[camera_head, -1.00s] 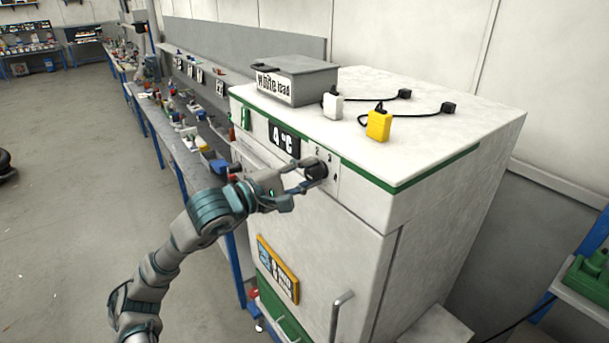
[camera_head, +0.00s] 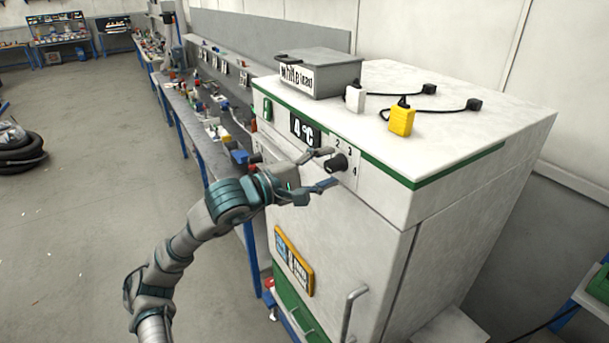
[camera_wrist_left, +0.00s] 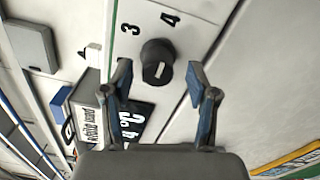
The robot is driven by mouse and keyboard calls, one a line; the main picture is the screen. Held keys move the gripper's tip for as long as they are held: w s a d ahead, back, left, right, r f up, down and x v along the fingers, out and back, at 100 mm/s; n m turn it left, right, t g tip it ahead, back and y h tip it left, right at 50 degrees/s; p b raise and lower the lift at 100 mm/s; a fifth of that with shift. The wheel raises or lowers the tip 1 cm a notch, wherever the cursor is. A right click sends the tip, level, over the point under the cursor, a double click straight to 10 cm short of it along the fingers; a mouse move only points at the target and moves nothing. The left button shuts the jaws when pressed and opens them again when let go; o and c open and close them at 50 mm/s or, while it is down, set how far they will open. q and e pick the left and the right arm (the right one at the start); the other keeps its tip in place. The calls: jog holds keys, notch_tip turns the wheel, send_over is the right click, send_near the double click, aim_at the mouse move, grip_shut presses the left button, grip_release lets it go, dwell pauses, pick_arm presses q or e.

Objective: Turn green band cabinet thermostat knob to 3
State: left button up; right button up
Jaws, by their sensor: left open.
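The white cabinet (camera_head: 440,195) has a green band (camera_head: 430,174) along its upper edge. Its black round thermostat knob (camera_head: 337,163) sits on a front panel with printed numbers 2, 3 and 4 around it. In the left wrist view the knob (camera_wrist_left: 157,62) shows a short white mark; 3 and 4 are printed beyond it. I cannot tell for sure which number the mark points to. My left gripper (camera_head: 327,168) is open and empty in front of the knob, its fingertips to either side and apart from it. My right gripper is not in view.
A grey box labelled white load (camera_head: 320,75), a white plug (camera_head: 355,98) and a yellow plug (camera_head: 402,121) with black cables stand on the cabinet top. A 4°C sign (camera_head: 305,130) is left of the knob. A door handle (camera_head: 350,312) sticks out below. A long cluttered workbench (camera_head: 205,145) runs behind.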

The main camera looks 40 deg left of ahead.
pick_arm(q)
jog(key=v, duration=1.1)
jog(key=shift+a+f, duration=0.15)
